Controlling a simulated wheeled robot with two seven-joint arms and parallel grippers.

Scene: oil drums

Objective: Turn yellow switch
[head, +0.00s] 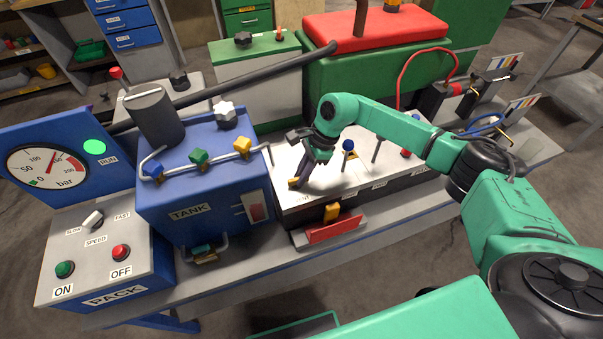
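A small yellow knob (293,183), which looks like the yellow switch, shows at the left end of the grey-topped control box (345,180). My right gripper (300,178) reaches down over that end from the right, with its dark fingers at the yellow knob and partly hiding it. I cannot tell whether the fingers touch or grip it. A blue-knobbed lever (348,145) and a red-knobbed one (406,153) stand further right on the same box. My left gripper is out of view.
The blue tank (205,195) with blue, green and yellow valve knobs stands close left of the gripper. A gauge pack (95,245) is further left. A red tray (334,229) and a yellow part (331,213) are at the box front. A green-red machine (375,75) stands behind.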

